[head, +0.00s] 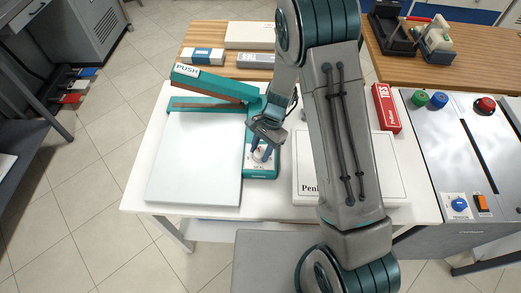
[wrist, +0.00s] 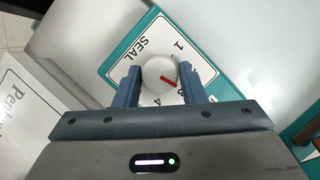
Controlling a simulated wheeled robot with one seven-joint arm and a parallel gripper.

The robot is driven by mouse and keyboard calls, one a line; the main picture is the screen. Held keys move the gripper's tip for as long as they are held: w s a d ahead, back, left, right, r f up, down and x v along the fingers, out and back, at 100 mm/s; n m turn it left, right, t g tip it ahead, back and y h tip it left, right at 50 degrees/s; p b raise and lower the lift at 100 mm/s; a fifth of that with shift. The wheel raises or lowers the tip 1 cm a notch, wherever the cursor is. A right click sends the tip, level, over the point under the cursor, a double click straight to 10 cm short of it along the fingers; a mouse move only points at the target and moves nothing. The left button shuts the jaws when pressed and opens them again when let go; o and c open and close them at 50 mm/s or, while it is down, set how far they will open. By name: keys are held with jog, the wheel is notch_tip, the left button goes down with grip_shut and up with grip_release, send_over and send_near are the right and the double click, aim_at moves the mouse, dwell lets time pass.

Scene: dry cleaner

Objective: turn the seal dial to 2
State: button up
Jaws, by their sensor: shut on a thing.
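The seal dial is a round white knob (wrist: 158,72) with a red pointer mark, on a white plate (wrist: 130,62) printed SEAL with numbers around it. The plate is on the teal sealer (head: 262,172). My gripper (wrist: 160,76) is shut on the knob, one blue-grey finger on each side. In the head view my gripper (head: 262,149) reaches down to the dial. In the wrist view the red mark points to the lower right, roughly toward the 3. The 1 and 4 also show; the 2 is not visible, and the right finger covers part of the scale.
The sealer's white tray (head: 195,160) lies left of the dial, with its teal PUSH arm (head: 215,83) raised behind. A white box (head: 305,180) stands close on the right, partly behind my arm. A control panel (head: 455,150) stands beyond the table.

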jog(key=n+h+b, duration=0.1)
jog(key=n, duration=0.3)
jog(key=shift+w+a+g+b, duration=0.1)
jog(key=shift+g+b, duration=0.2)
jog(key=shift+g, duration=0.1)
jog(key=shift+n+h+b, duration=0.5)
jog(key=shift+n+h, duration=0.2)
jog(key=shift+n, duration=0.9)
jog(key=shift+a, duration=0.1)
jog(key=o, duration=1)
jog(key=b+v, duration=0.2)
jog(key=v, duration=1.1)
jog(key=shift+w+r, duration=0.3)
jog(key=shift+r, duration=0.05)
